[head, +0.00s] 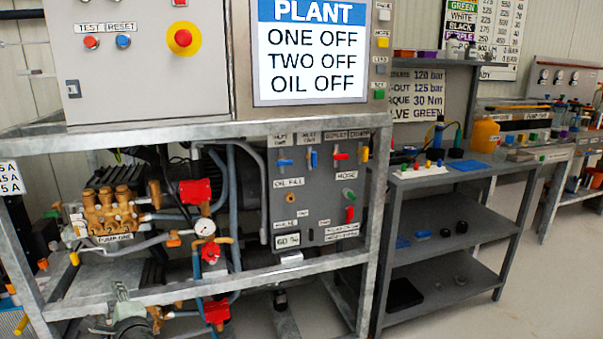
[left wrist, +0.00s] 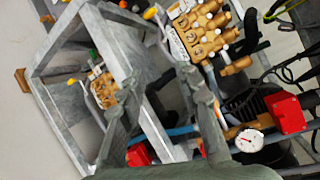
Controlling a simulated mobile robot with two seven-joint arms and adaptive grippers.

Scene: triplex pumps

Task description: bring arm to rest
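My left gripper (head: 122,292) shows at the bottom left of the head view, in front of the lower part of the pump frame. In the left wrist view its two grey-green fingers (left wrist: 163,88) stand apart with nothing held between them. The steel frame and pump parts show behind the fingers; I cannot tell how close they are. My right gripper is in neither view.
The galvanised frame (head: 190,282) holds a brass pump (head: 108,212), red valve bodies (head: 196,191), a gauge (head: 205,228) and hoses. A control panel (head: 150,65) stands above. A grey shelf bench (head: 450,215) is at right, with bare floor (head: 535,290) beyond.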

